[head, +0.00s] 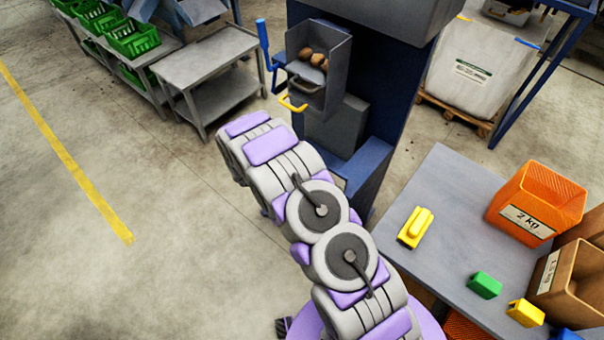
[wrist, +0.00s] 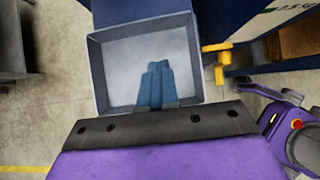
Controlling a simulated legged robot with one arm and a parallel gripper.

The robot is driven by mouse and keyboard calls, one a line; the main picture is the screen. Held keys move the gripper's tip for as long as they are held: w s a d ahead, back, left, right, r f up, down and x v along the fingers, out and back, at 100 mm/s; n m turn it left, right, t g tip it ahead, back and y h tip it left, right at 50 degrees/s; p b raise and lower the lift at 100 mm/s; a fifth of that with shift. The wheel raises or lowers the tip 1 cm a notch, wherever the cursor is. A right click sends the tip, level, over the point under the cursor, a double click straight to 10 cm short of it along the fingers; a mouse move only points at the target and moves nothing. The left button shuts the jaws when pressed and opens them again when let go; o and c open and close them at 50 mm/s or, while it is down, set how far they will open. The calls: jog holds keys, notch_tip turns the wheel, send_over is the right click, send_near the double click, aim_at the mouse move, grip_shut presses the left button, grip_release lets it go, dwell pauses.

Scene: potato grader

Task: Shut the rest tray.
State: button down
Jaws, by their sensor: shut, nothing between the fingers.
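In the wrist view, my gripper (wrist: 158,68) shows as two blue fingers close together with nothing between them. They show in front of a grey open-topped box-like tray (wrist: 97,72) whose visible inside is pale and empty. I cannot tell whether the fingers touch it. Its near edge is hidden by my wrist. In the head view, an open grey tray (head: 304,86) with a dark handle and several potatoes (head: 315,59) stands out from the blue machine (head: 385,95). My arm hides my gripper there. No label shows which tray is the rest tray.
A yellow handle (head: 293,103) sits below the potato tray; a yellow handle (wrist: 216,62) is right of the pale tray. A blue lever (head: 264,42) is at the machine's left. A grey table (head: 455,205) with an orange crate (head: 540,200) stands at right.

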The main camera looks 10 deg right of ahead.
jog(key=x, duration=0.2)
jog(key=b+x, duration=0.1)
jog(key=x, duration=0.1)
jog(key=a+x, duration=0.1)
jog(key=x, duration=0.1)
jog(key=shift+w+d+f, duration=0.1)
jog(key=shift+d+f, duration=0.1)
jog(key=shift+f, duration=0.25)
jog(key=w+d+f, duration=0.1)
jog(key=d+f+b, duration=0.1)
jog(key=w+d+f, duration=0.1)
jog(key=d, duration=0.1)
jog(key=shift+w+d+b, duration=0.1)
jog(key=shift+w+b, duration=0.2)
jog(key=shift+b, duration=0.05)
jog(key=shift+w+d+f, duration=0.1)
jog(key=shift+w+d, duration=0.3)
jog(key=shift+w, duration=0.05)
